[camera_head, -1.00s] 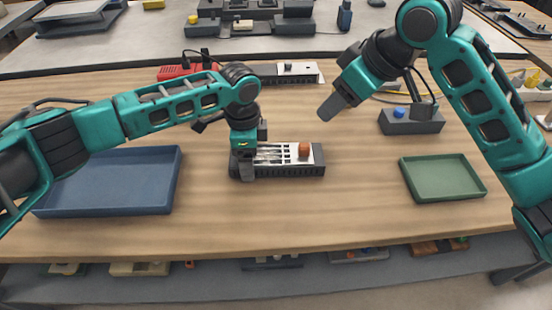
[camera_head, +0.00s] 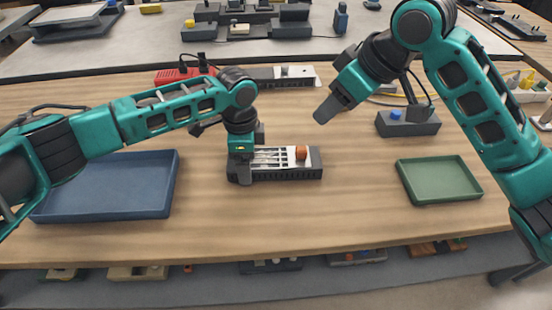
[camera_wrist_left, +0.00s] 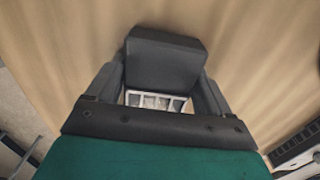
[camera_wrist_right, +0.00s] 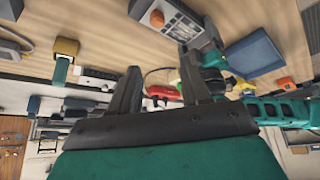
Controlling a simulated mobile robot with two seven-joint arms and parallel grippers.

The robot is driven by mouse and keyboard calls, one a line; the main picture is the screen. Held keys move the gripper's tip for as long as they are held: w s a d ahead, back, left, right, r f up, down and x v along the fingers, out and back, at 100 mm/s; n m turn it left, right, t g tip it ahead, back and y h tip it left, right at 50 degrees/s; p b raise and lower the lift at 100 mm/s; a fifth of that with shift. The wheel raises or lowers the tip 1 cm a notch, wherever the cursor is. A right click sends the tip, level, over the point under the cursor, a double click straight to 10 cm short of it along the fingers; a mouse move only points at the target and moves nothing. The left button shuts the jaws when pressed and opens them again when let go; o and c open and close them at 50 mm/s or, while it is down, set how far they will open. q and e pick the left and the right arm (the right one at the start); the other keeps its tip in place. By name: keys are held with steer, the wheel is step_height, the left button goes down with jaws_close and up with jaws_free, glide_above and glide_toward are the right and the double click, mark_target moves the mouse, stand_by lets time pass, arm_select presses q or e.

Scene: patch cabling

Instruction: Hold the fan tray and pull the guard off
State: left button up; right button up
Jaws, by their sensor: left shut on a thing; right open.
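The fan tray (camera_head: 290,174) is a dark, ribbed block lying on the wooden table in the middle of the head view. The guard (camera_head: 317,156) is a pale slotted plate on its top, with an orange knob (camera_head: 301,153) towards its right end. My left gripper (camera_head: 240,172) is shut on the fan tray at its left end and hides that end. In the left wrist view the dark end of the tray (camera_wrist_left: 165,62) sits between the fingers. My right gripper (camera_head: 325,110) is open and empty in the air, behind and right of the tray.
A blue tray (camera_head: 165,208) stands at the left and a green tray (camera_head: 440,201) at the right. A dark box with a blue button (camera_head: 410,125) stands near my right arm. A red device (camera_head: 175,75) and another pale-topped unit (camera_head: 305,77) lie at the back. The table front is clear.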

mark_target(305, 148)
arm_select(q)
steer(key=shift+f, duration=0.1)
arm_select(e)
steer(key=shift+o, duration=0.4)
steer(key=shift+w+f+n+g, duration=0.15)
steer(key=shift+w+n+g, duration=0.15)
steer(key=shift+n, duration=0.1)
arm_select(q)
steer(key=shift+s+f, duration=0.15)
arm_select(e)
steer(key=w+a+f+n+g, duration=0.1)
steer(key=f+n, duration=0.1)
steer(key=f, duration=0.2)
steer(key=w+a+f+n+g, duration=0.1)
steer(key=f+n, duration=0.2)
steer(key=f, duration=0.2)
steer(key=a+f+n+g, duration=0.1)
steer(key=f+n, duration=0.1)
steer(key=f, duration=0.2)
steer(key=shift+w+a+f+n, duration=0.2)
steer(key=shift+w+a+n, duration=0.1)
steer(key=shift+w+n, duration=0.1)
jaws_close()
stand_by(0.5)
stand_by(0.5)
